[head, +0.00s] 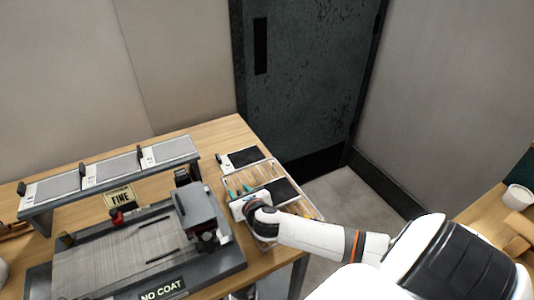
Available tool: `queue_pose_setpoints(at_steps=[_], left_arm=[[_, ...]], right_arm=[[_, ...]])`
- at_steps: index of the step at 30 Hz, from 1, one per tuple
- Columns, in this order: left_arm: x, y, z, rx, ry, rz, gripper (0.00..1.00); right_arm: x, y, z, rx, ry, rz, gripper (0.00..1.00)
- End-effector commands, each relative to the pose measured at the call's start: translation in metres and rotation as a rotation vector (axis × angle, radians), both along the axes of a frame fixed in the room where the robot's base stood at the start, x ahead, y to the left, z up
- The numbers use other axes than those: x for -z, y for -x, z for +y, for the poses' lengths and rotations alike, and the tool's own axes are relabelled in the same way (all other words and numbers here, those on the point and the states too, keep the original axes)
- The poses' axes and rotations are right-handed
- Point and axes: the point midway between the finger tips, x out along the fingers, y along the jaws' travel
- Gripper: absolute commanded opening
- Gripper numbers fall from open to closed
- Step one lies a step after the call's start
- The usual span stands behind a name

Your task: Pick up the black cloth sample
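My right arm comes in from the lower right, and its white gripper (243,207) is over the near left part of a metal tray (264,165). The fingertips are too small and hidden to show whether they are open or shut. A dark, flat piece (285,190) lies in the tray, just right of the gripper. A second black swatch with a white end (242,157) lies on the table behind the tray. I cannot tell for certain which of these is the black cloth sample. My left gripper is not in view.
Thin tools (240,184) lie in the tray. A dark door (305,75) is behind. A white cup (517,197) stands on the right table.

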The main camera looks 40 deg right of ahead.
Motion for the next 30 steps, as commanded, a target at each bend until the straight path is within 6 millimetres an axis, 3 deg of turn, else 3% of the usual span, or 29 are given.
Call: queue_pose_setpoints(at_steps=[2, 6, 9, 20, 30], left_arm=[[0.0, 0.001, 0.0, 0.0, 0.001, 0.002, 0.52], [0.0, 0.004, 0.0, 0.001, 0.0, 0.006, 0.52], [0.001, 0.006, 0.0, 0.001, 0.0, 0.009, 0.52], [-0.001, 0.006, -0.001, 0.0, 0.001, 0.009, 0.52], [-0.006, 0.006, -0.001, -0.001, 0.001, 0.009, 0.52]], right_arm=[[0.0, 0.0, 0.0, 0.0, 0.0, 0.0, 0.35], [0.0, 0.0, 0.0, 0.0, 0.0, 0.0, 0.12], [0.0, 0.0, 0.0, 0.0, 0.0, 0.0, 0.0], [-0.007, 0.0, 0.0, -0.001, 0.001, -0.003, 0.0], [-0.072, -0.001, 0.0, -0.002, 0.004, -0.005, 0.0]])
